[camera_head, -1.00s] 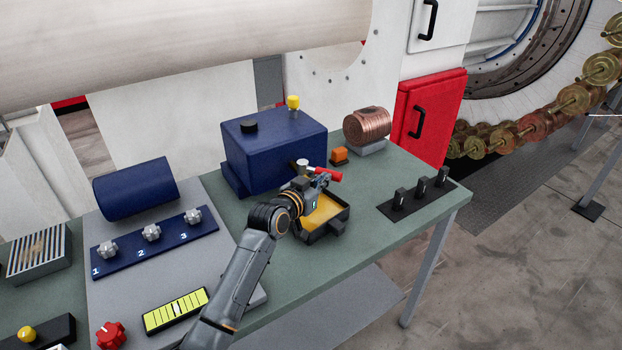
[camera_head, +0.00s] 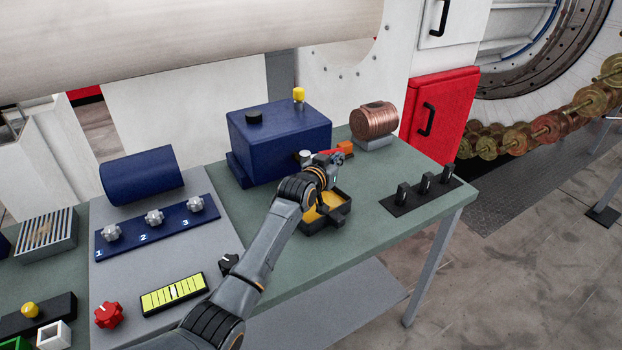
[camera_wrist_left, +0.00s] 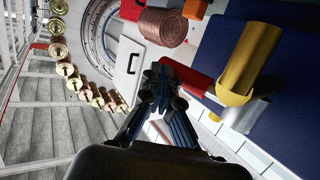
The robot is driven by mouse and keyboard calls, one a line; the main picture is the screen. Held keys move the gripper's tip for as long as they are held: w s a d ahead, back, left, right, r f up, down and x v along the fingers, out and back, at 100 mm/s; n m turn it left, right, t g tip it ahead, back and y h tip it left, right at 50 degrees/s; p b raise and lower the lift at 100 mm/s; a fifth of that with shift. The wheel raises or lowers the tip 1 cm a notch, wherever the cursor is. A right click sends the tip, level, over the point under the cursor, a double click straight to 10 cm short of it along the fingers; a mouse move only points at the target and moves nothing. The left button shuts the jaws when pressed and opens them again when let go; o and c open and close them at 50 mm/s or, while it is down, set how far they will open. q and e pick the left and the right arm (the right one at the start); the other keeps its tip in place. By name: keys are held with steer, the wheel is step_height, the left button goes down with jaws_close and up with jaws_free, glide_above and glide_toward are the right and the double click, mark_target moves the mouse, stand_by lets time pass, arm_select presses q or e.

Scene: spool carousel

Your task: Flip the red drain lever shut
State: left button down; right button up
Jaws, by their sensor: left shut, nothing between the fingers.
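The red drain lever (camera_head: 329,153) sits by a silver valve (camera_head: 305,156) at the front right of the dark blue box (camera_head: 280,140), partly hidden behind my gripper in the head view. In the left wrist view the red lever (camera_wrist_left: 186,75) lies just right of the fingertips, beside a yellow cylinder (camera_wrist_left: 250,60). I cannot tell whether the fingers touch it. My left gripper (camera_head: 332,162) is shut and empty, at the lever and above the black tray (camera_head: 312,227) with a yellow inside. It also shows in the wrist view (camera_wrist_left: 157,78). My right gripper is out of view.
An orange block (camera_head: 345,147) and a copper coil (camera_head: 374,121) stand behind the gripper. Black switches (camera_head: 424,184) are to the right. A panel with knobs (camera_head: 154,230) is at the left. The green bench top (camera_head: 360,225) is clear right of the tray.

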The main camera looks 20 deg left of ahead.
arm_select(q)
steer(key=shift+w+a+b, duration=0.25)
steer(key=shift+w+b, duration=0.25)
steer(key=shift+w, duration=0.35)
steer(key=shift+w, duration=0.1)
